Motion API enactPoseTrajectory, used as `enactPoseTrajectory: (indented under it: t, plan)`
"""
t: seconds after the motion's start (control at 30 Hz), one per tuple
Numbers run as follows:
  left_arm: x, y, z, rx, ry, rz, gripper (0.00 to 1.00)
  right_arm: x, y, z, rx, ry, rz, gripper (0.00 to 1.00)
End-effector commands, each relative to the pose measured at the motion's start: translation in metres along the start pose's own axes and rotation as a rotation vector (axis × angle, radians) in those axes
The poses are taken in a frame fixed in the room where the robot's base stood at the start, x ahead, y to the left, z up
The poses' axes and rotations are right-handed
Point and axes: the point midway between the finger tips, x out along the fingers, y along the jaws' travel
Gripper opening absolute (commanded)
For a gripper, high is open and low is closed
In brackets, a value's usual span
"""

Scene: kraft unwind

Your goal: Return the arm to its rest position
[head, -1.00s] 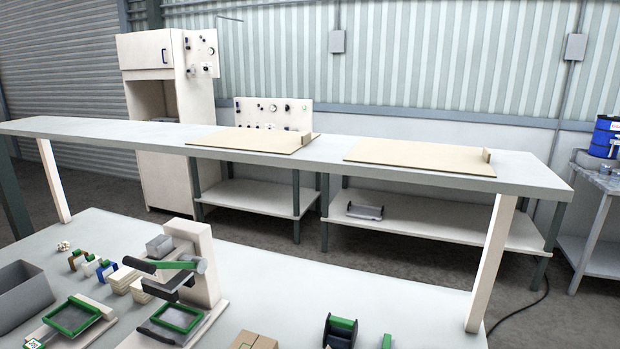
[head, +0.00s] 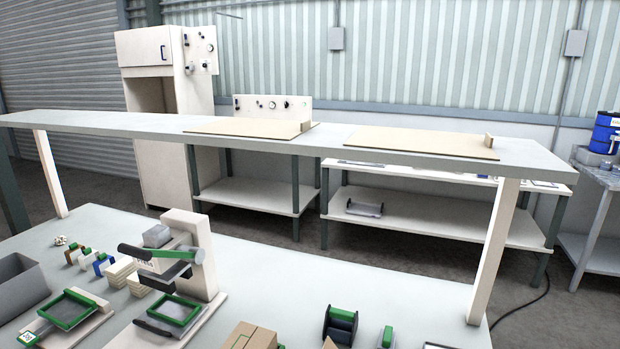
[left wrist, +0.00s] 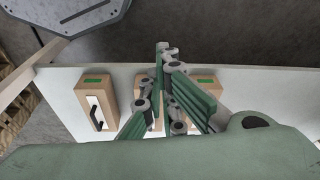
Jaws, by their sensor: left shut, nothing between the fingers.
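My left gripper (left wrist: 163,52) shows in the left wrist view. Its green and grey finger links are folded together, shut and empty. No contact between gripper and blocks is visible. Neither gripper nor arm shows in the head view, and my right gripper is in no view.
The near table (head: 270,285) carries a press-like device (head: 190,255), a grey bin (head: 20,285), green-framed trays (head: 68,309) and a cardboard box (head: 250,336). A raised shelf (head: 350,150) with two tan boards crosses behind. Clear tabletop lies right of the device.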

Motion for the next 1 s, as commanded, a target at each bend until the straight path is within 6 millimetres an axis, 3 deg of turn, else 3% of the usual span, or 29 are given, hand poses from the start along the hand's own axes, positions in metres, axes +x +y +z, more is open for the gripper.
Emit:
enactPoseTrajectory:
  t: [0.03,0.2,0.33,0.5,0.67,1.0]
  plan:
    - [0.026,0.001,0.020,0.002,-0.020,0.002,0.00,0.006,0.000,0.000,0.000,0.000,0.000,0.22]
    - [0.086,0.004,0.084,0.011,-0.054,0.005,0.00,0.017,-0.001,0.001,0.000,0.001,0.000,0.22]
    - [0.116,0.006,0.133,0.016,-0.077,0.007,0.00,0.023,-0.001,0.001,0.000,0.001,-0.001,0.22]
    - [0.134,0.006,0.178,0.022,-0.096,0.009,0.00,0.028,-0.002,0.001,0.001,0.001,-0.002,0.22]
    - [0.137,0.006,0.193,0.024,-0.100,0.009,0.00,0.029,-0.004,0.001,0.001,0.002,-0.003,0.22]
    - [0.137,0.006,0.193,0.024,-0.100,0.009,0.00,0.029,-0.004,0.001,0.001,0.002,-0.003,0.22]
